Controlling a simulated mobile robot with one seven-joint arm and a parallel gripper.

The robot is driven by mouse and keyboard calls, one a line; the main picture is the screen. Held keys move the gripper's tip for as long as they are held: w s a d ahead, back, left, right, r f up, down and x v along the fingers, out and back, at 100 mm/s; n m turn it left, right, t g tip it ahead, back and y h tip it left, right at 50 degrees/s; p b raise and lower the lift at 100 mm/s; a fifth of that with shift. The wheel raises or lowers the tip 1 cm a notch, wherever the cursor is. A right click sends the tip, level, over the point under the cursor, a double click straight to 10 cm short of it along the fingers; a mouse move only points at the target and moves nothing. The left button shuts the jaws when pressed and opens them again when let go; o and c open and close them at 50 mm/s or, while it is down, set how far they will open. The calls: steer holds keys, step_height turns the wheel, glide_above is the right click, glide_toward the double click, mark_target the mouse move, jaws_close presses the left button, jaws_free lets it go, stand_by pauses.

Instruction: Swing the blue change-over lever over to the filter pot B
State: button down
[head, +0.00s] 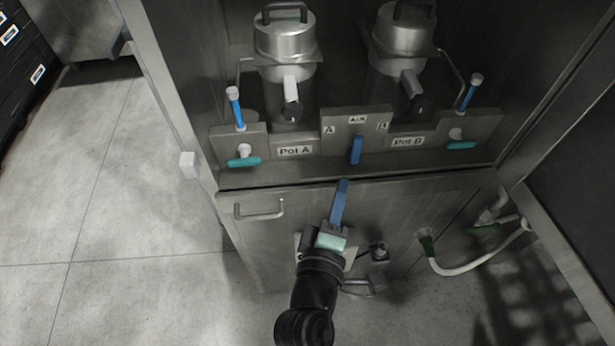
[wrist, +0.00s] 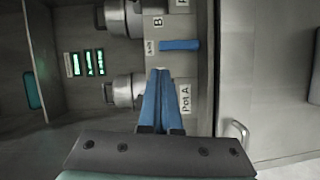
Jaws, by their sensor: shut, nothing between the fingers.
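The blue change-over lever (head: 356,150) is on the grey panel between the letters A and B. It hangs nearly straight down under a small label that seems to read A+B. In the wrist view the lever (wrist: 180,45) lies sideways at the upper middle. Filter pot B (head: 398,60) is a steel pot on the right, above the Pot B label. Filter pot A (head: 285,60) is on the left. My gripper (head: 343,182) has blue fingers, shut and empty, in front of and below the lever. In the wrist view the fingertips (wrist: 159,71) appear apart from it.
Blue-handled valves stand at left (head: 235,107) and right (head: 467,95), above teal handles (head: 244,162) (head: 461,145). A ledge runs under the panel. A door handle (head: 259,209) is left of my arm; a pale hose (head: 470,268) is at right.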

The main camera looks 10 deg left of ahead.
steer(key=s+a+n+p, duration=0.1)
steer(key=s+p, duration=0.1)
glide_toward(360, 144)
steer(key=shift+n+g+y, duration=0.3)
steer(key=shift+n+g, duration=0.1)
steer(key=w+a, duration=0.1)
steer(key=w, duration=0.3)
steer(key=w+a, duration=0.1)
steer(key=w, duration=0.2)
steer(key=shift+a+f+p, duration=0.3)
steer(key=shift+f+p, duration=0.05)
steer(key=shift+p, duration=0.05)
steer(key=shift+w+d+r+p, duration=0.1)
steer(key=shift+w+d+p, duration=0.15)
steer(key=shift+d+p, duration=0.5)
steer(key=shift+w+d+p, duration=0.25)
steer(key=shift+d+p, duration=0.45)
steer(key=shift+d, duration=0.1)
steer(key=shift+w+d+p, duration=0.3)
steer(key=shift+d+p, duration=0.2)
steer(key=shift+d, duration=0.2)
steer(key=shift+w+d+f, duration=0.1)
steer(key=shift+d+f, duration=0.25)
steer(key=shift+f, duration=0.05)
stand_by(0.7)
steer(key=shift+r+p, duration=0.4)
